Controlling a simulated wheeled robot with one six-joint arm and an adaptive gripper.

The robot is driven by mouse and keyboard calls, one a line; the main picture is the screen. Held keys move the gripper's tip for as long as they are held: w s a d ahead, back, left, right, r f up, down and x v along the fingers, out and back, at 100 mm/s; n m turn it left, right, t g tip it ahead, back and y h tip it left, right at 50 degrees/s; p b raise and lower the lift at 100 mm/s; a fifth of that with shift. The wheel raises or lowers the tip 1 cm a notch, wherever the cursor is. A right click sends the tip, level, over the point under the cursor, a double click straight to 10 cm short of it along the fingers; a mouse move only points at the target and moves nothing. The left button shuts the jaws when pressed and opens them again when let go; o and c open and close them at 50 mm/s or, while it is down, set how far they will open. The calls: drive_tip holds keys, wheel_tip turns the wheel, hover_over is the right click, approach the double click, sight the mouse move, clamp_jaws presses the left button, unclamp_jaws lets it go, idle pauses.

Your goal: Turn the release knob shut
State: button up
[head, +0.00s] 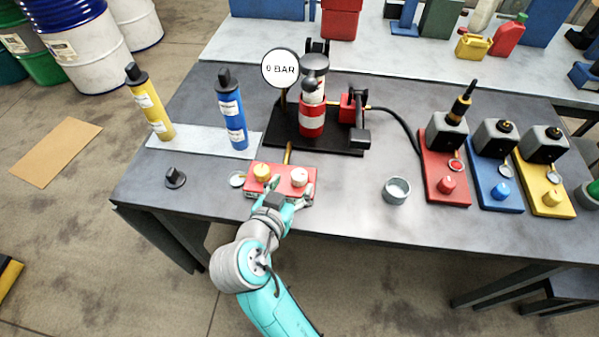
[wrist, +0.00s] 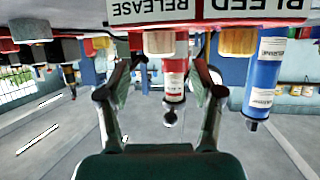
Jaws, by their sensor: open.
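The right one is the release knob (head: 299,176); the left one is the bleed knob (head: 261,172). In the upside-down wrist view, the release knob (wrist: 158,43) is by the RELEASE label and the bleed knob (wrist: 237,41) by the BLEED label. My gripper (head: 278,195) is at the front of the block, fingers apart. In the wrist view my gripper (wrist: 167,68) is open and empty, its fingertips spread around the release knob's line; contact cannot be told.
A round gauge (head: 280,69) reads 0 BAR beside the red-and-white cylinder (head: 312,108). Blue (head: 232,112) and yellow (head: 150,105) cylinders stand left. A metal cup (head: 396,190) is right of the block. Red, blue and yellow units line the right side.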

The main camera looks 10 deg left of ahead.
sight(298, 177)
drive_tip(key=x, duration=0.6)
drive_tip(key=c, duration=1.2)
drive_tip(key=shift+o, duration=0.2)
